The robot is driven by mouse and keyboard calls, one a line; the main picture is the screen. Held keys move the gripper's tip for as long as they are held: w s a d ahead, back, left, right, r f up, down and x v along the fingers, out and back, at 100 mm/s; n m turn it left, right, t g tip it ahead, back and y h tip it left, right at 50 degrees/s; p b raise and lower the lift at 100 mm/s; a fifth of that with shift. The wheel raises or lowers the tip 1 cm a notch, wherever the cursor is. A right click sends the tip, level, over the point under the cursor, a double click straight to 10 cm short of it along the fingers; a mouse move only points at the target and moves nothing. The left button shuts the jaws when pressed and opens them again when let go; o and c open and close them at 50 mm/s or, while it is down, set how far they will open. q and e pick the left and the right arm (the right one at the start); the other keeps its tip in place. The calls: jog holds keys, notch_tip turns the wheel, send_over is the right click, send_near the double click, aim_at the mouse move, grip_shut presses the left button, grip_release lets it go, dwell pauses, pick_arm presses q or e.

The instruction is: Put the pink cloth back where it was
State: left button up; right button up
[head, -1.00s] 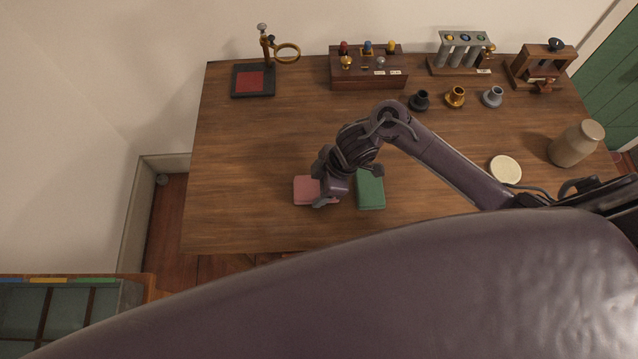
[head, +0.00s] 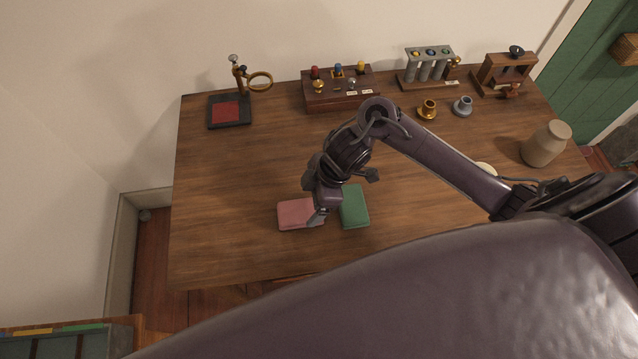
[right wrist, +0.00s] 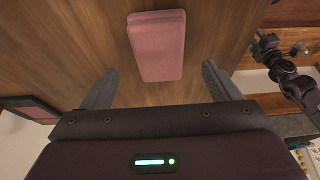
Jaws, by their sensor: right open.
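The pink cloth (head: 296,214) lies folded and flat on the wooden table, near its front edge in the head view. It also shows in the right wrist view (right wrist: 155,47), beyond and between the finger tips. My right gripper (head: 316,216) is at the right end of the pink cloth and hides part of it. In the right wrist view the two fingers of this gripper (right wrist: 160,82) are wide apart with nothing between them. Whether they touch the table cannot be told. My left gripper is not in view.
A green cloth (head: 354,207) lies just right of the gripper. A stand with a ring and a red pad (head: 229,112) is at the back left. A rack with coloured knobs (head: 340,90), a tube rack (head: 429,68) and a jar (head: 546,144) stand farther right. The left tabletop is clear.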

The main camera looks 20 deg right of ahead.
jog(key=v, duration=0.6)
jog(key=shift+r+p, duration=0.2)
jog(key=shift+p, duration=0.2)
jog(key=shift+s, duration=0.1)
